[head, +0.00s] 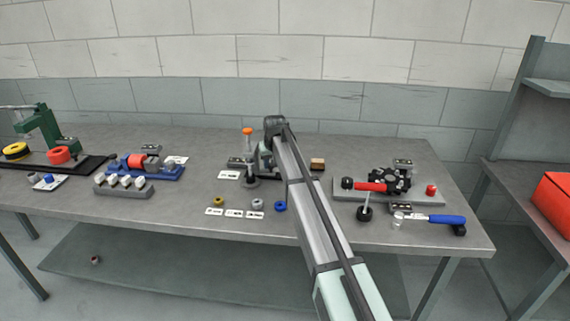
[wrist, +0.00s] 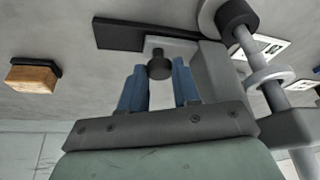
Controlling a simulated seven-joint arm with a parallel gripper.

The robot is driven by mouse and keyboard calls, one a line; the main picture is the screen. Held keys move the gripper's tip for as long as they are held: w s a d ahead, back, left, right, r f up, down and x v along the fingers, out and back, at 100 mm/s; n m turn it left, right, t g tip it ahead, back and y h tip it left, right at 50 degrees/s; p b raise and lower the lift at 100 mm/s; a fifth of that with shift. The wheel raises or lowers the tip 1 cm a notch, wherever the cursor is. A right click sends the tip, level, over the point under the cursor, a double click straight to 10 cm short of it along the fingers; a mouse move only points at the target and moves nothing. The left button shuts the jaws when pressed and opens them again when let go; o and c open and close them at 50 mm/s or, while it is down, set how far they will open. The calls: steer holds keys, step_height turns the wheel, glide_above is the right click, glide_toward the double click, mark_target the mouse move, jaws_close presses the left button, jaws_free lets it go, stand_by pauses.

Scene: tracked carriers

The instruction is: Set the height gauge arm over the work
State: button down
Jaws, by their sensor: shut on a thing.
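The height gauge shows in the head view as an upright post with an orange top (head: 248,131), partly hidden by my arm. In the wrist view its pale post (wrist: 250,48) runs along the right, with a black collar (wrist: 236,14) and a grey block (wrist: 217,75) beside my fingers. My gripper (wrist: 159,72) is at the gauge, its two blue fingers on either side of a short black knob (wrist: 159,66). It is shut on this knob; the exact contact is hard to see. My fingertips are hidden in the head view.
A wooden block (head: 317,162) stands just right of my arm; it also shows in the wrist view (wrist: 32,78). White labels and small rings (head: 279,206) lie in front. A clamp fixture (head: 388,181) and a blue-handled tool (head: 446,219) are at right, a blue fixture (head: 168,172) at left.

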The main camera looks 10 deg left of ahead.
steer(key=shift+a, duration=0.3)
steer(key=c, duration=0.8)
jaws_free()
steer(key=shift+c, duration=0.2)
steer(key=v, duration=1.3)
steer(key=shift+s+r, duration=0.25)
steer(key=shift+r, duration=0.1)
